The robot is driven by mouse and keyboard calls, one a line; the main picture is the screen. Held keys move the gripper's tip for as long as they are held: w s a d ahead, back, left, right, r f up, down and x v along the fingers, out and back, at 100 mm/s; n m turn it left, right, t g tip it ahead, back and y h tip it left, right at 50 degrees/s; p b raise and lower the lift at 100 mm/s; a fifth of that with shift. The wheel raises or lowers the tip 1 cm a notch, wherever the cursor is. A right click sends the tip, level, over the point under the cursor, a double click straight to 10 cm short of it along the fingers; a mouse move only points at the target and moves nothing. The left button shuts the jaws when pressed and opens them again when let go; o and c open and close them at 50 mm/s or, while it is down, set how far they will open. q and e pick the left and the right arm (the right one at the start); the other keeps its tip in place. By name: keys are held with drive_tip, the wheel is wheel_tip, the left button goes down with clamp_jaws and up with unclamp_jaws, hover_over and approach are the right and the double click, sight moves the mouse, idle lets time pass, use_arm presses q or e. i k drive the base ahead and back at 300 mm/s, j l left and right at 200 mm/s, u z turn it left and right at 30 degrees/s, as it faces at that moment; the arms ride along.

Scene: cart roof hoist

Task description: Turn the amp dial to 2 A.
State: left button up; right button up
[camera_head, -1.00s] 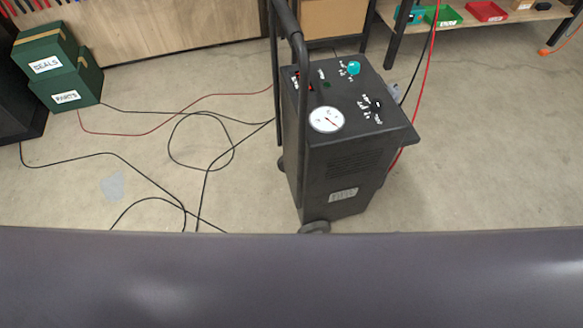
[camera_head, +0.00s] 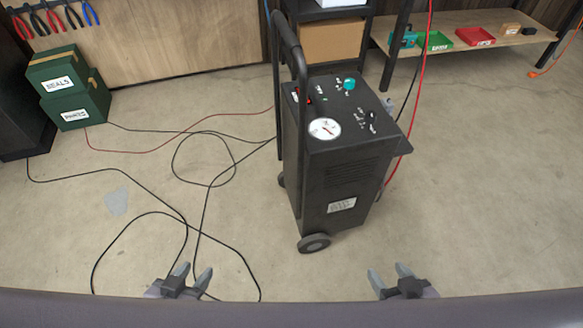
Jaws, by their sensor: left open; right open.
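A black wheeled charger cart (camera_head: 335,180) stands upright on the floor ahead of me. Its top panel carries a teal knob (camera_head: 349,84), a black knob (camera_head: 371,117), a red switch (camera_head: 309,99) and a round white gauge (camera_head: 325,128). The small panel labels are too blurred to read, so I cannot tell which knob is the amp dial or its setting. My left gripper (camera_head: 191,273) and my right gripper (camera_head: 388,275) show at the bottom edge. Both are open and empty, well apart from the cart.
Black and red cables (camera_head: 215,160) lie looped on the floor left of the cart. Green boxes (camera_head: 78,105) are stacked at the left. A shelf with bins (camera_head: 480,48) stands at the back right. A red cable (camera_head: 421,80) hangs beside the cart.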

sight(349, 83)
drive_tip(key=i+l, duration=0.15)
drive_tip(key=l, duration=0.25)
drive_tip(key=i+l+u, duration=0.1)
drive_tip(key=l, duration=0.3)
drive_tip(key=i+l, duration=0.15)
drive_tip(key=l, duration=0.3)
drive_tip(key=i+l+u, duration=0.1)
drive_tip(key=l, duration=0.3)
drive_tip(key=i+l, duration=0.15)
drive_tip(key=l, duration=0.3)
drive_tip(key=i+l+u, duration=0.1)
drive_tip(key=l, duration=0.35)
